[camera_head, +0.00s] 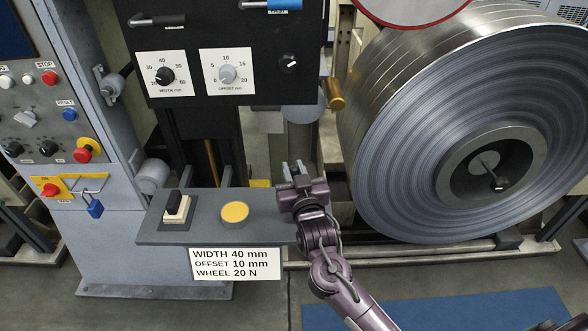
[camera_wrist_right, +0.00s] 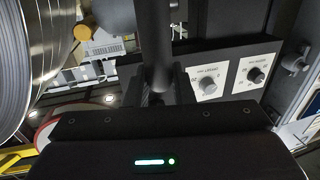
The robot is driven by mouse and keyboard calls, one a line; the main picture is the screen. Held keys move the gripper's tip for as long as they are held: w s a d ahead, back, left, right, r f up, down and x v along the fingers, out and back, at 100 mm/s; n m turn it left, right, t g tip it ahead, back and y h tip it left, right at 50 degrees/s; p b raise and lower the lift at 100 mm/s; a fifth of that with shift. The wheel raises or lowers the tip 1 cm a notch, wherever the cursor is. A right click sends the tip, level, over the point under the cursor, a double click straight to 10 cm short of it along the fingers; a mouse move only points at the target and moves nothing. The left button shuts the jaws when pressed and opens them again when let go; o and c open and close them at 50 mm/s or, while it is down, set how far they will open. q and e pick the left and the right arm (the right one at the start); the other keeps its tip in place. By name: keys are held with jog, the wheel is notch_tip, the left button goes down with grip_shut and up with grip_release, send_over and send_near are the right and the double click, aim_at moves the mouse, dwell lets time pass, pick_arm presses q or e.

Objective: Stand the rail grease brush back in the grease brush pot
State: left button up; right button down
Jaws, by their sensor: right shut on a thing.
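My right gripper (camera_head: 296,174) is above the right end of a grey shelf, fingers pointing away from the head camera. In the right wrist view its jaws (camera_wrist_right: 163,95) are shut on a dark upright rod, apparently the handle of the rail grease brush (camera_wrist_right: 154,40). The brush's bristle end is hidden, and the brush cannot be made out clearly in the head view. A round grey container with a yellow top, apparently the grease brush pot (camera_head: 234,212), sits on the shelf, left of the gripper and apart from it. My left gripper is not in view.
The shelf (camera_head: 205,235) also carries a cream block with a black top (camera_head: 177,208). A black dial panel (camera_head: 195,75) stands above and behind. A large steel coil (camera_head: 430,120) is close on the right, and a brass-coloured cylinder (camera_head: 335,94) juts out behind the gripper.

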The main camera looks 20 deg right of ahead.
jog(key=shift+f+b, duration=0.3)
jog(key=shift+f, duration=0.25)
jog(key=c, duration=1.2)
grip_release()
jog(key=shift+o, duration=0.2)
jog(key=shift+s, duration=0.1)
jog(key=s, duration=0.7)
jog(key=shift+s+a+b, duration=0.25)
jog(key=shift+s+b, duration=0.1)
jog(key=shift+b, duration=0.1)
